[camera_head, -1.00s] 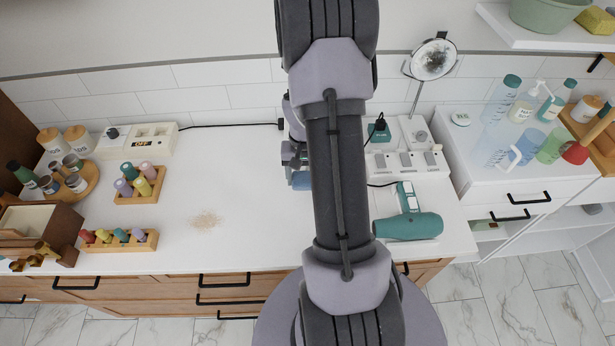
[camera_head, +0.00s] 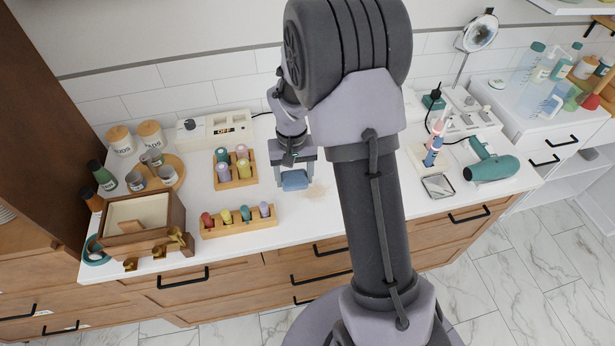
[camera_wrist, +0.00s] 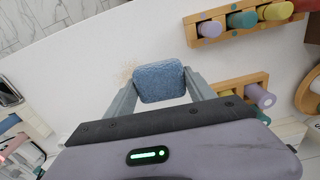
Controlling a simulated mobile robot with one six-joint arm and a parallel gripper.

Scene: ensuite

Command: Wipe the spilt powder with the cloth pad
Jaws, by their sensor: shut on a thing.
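The cloth pad (camera_head: 295,180) is a blue, rounded block held at the tip of my gripper (camera_head: 294,168). In the wrist view the pad (camera_wrist: 160,82) sits between the two grey fingers, which are shut on it. The spilt powder (camera_head: 318,190) is a small tan patch on the white counter, just right of the pad in the head view. In the wrist view a faint part of the powder (camera_wrist: 126,74) shows beside the pad. I cannot tell whether the pad touches the counter, or whether it covers some powder.
Wooden racks of coloured bottles stand left of the pad, one behind (camera_head: 236,184) and one in front (camera_head: 238,229). A wooden box (camera_head: 140,222) stands farther left. A small dark-framed tray (camera_head: 437,186) and a teal hair dryer (camera_head: 490,168) lie to the right.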

